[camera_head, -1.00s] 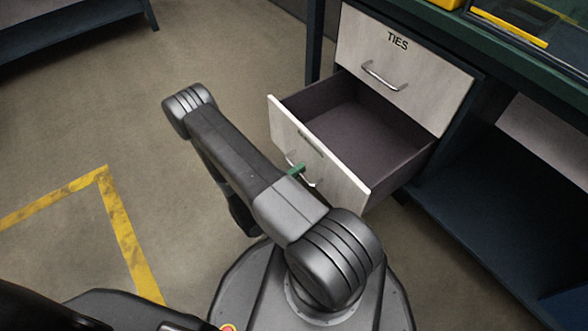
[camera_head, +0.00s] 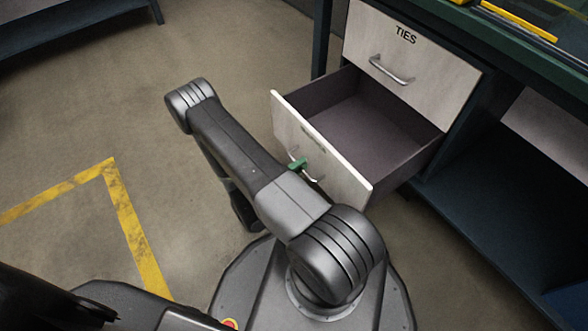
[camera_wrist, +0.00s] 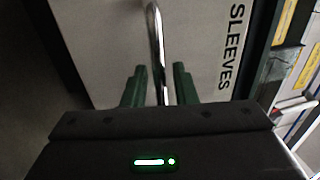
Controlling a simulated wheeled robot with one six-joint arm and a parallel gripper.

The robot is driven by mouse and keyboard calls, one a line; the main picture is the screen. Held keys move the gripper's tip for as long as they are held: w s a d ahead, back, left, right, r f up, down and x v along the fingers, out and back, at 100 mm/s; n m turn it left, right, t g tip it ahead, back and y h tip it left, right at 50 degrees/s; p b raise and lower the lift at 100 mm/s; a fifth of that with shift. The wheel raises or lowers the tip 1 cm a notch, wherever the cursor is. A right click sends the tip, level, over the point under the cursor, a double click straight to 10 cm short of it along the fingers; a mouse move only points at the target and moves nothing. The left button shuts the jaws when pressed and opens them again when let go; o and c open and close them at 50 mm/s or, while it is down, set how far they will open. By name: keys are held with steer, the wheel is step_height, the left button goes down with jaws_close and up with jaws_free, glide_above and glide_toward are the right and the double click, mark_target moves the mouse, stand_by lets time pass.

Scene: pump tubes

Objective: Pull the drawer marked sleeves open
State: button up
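The drawer marked SLEEVES (camera_wrist: 205,60) stands pulled well out of its cabinet, below the TIES drawer. In the head view its pale front (camera_head: 335,170) and empty dark interior (camera_head: 368,135) show. Its curved metal handle (camera_wrist: 158,40) runs between the two green fingers of my gripper (camera_wrist: 160,85) in the wrist view. The fingers sit on either side of the bar, with a visible gap to each. In the head view my arm hides most of the gripper; a green finger (camera_head: 298,164) shows at the handle.
The TIES drawer (camera_head: 430,65) above is shut. A dark lower shelf (camera_head: 500,200) lies right of the open drawer. Yellow floor tape (camera_head: 130,225) marks the floor at left. The floor left of the drawer is clear; a dark bench (camera_head: 60,40) stands at the far left.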

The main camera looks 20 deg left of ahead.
steer(key=p+v, duration=0.2)
steer(key=v, duration=1.1)
steer(key=shift+s+a, duration=0.25)
steer(key=shift+s, duration=0.05)
steer(key=shift+f, duration=0.1)
steer(key=shift+b+x, duration=1)
steer(key=shift+x, duration=5.9)
